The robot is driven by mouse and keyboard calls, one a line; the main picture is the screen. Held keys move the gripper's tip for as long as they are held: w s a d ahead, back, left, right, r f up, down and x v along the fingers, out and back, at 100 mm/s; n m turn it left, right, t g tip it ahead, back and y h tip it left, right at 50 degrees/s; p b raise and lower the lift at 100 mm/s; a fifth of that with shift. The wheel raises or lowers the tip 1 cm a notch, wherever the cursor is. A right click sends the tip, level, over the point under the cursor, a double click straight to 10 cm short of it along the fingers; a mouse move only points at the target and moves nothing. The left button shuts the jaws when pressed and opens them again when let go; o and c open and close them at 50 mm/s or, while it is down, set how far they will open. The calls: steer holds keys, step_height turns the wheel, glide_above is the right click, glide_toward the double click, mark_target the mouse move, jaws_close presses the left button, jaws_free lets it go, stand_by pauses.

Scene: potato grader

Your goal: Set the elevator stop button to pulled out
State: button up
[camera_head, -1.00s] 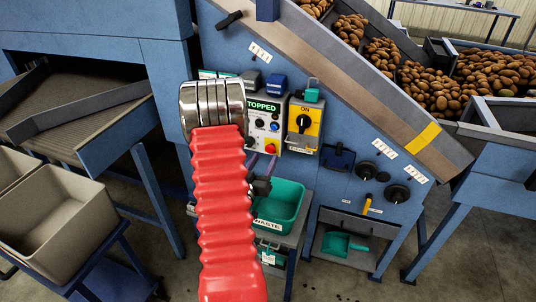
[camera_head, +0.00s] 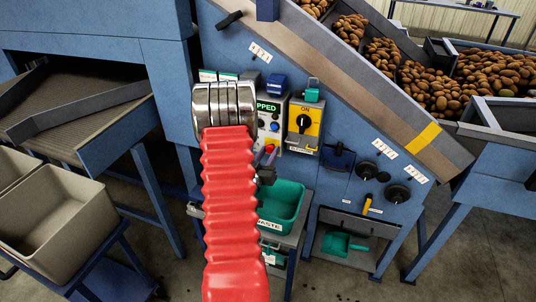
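The control box (camera_head: 291,137) on the blue machine side has a lit green display, partly covered by my arm, with the letters "PPED" showing. A red stop button (camera_head: 269,148) sits low on this box, partly hidden beside my red arm. Whether it is pressed in or pulled out is too small to tell. My gripper (camera_head: 265,174) shows only as a small dark part to the right of my arm, just below the button. Its fingers are mostly hidden, so I cannot tell if they touch the button.
A yellow switch box (camera_head: 314,128) marked "ON" with a black rotary knob stands to the right. A green waste bin (camera_head: 290,190) is below the boxes. Black handwheels (camera_head: 397,194) stick out at the right. A grey crate (camera_head: 75,235) stands at the left.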

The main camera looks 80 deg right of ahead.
jaws_close()
steer(key=shift+a, duration=0.15)
steer(key=shift+w+a, duration=0.15)
steer(key=shift+a, duration=0.65)
steer(key=o, duration=0.5)
jaws_free()
steer(key=a, duration=0.9)
steer(key=w+a, duration=0.1)
steer(key=a, duration=0.3)
steer(key=shift+w+a, duration=0.1)
steer(key=shift+a, duration=0.3)
